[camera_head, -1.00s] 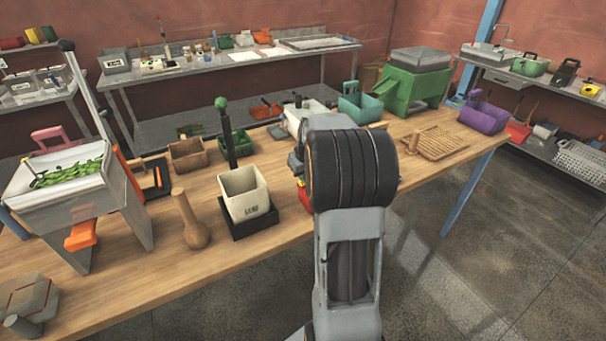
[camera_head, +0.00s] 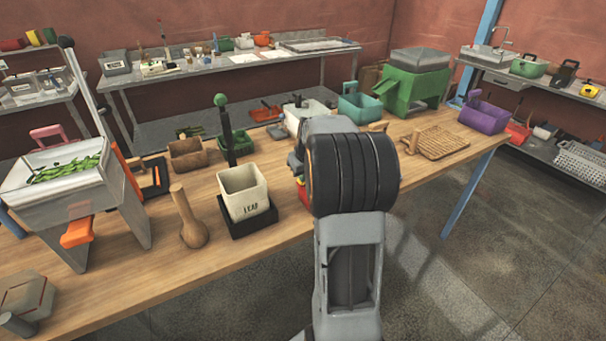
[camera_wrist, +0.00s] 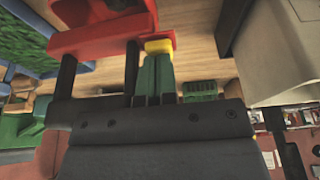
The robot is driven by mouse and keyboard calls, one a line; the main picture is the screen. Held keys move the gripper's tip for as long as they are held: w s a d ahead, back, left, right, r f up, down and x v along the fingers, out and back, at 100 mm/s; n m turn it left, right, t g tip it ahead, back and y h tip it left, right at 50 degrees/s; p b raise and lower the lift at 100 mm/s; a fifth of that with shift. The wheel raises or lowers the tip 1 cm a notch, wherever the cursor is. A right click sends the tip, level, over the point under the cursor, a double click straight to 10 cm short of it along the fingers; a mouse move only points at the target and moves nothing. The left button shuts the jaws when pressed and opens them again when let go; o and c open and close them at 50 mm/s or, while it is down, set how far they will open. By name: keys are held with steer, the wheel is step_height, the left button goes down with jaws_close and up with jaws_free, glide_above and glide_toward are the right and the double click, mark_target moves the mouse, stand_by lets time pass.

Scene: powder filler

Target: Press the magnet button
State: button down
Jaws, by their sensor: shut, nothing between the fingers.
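In the wrist view a red part (camera_wrist: 100,37) shows at the top, with a yellow piece (camera_wrist: 158,46) at its right end. I cannot tell for sure whether the yellow piece is the magnet button. My gripper (camera_wrist: 155,60) is shut and empty, its narrow green fingers side by side. Their tips are at the yellow piece, and I cannot tell whether they touch it. In the head view my gripper is hidden behind my arm. A bit of a red thing (camera_head: 302,197) shows at the left edge of my arm.
A cream bin marked LEAF (camera_head: 244,200) stands left of my arm and also shows at the wrist view's right (camera_wrist: 283,55). A wooden pestle (camera_head: 190,222) and a tray of green pods (camera_head: 60,190) are farther left. A woven mat (camera_head: 435,142) lies at right.

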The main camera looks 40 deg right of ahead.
step_height(320, 180, up, 4)
steer(key=p, duration=0.3)
steer(key=shift+r, duration=0.15)
steer(key=b+v, duration=0.1)
steer(key=v, duration=0.8)
steer(key=shift+r, duration=0.4)
steer(key=shift+d, duration=0.1)
steer(key=s+a+f, duration=0.3)
steer(key=s+a, duration=0.4)
steer(key=a, duration=0.4)
steer(key=s+a+f+n, duration=0.1)
steer(key=s+a+f, duration=0.3)
steer(key=s+a, duration=0.3)
steer(key=a, duration=0.5)
steer(key=shift+s+f+n+t+y, duration=0.3)
steer(key=shift+t, duration=0.1)
